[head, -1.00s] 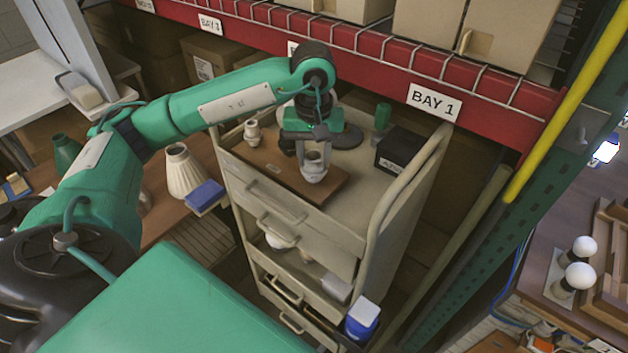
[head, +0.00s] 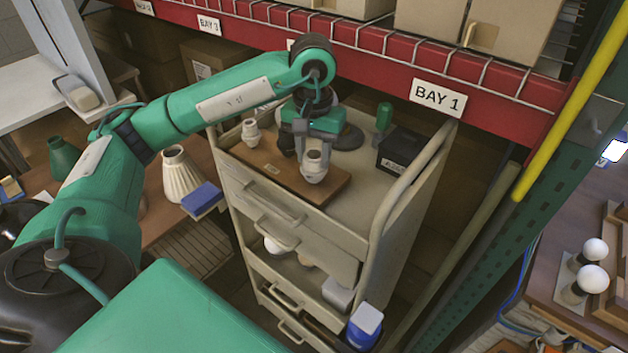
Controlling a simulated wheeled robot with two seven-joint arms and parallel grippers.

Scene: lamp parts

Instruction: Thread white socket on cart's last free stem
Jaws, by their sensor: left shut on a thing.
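A white socket (head: 314,169) stands upright over the right part of the brown wooden board (head: 325,198) on the cart's top. My left gripper (head: 315,152) points down from above and is shut on this socket. The stem under it is hidden, and I cannot tell how far down the socket sits. A second white socket (head: 251,132) stands upright at the board's left end. A dark socket (head: 286,143) stands between them, partly hidden by my gripper. My right gripper is out of view.
The beige cart (head: 300,225) has a raised side rail (head: 405,185) on the right. A black box (head: 402,150), a green cylinder (head: 383,117) and a dark round base (head: 348,138) sit behind the board. The red shelf beam (head: 380,78) runs close behind.

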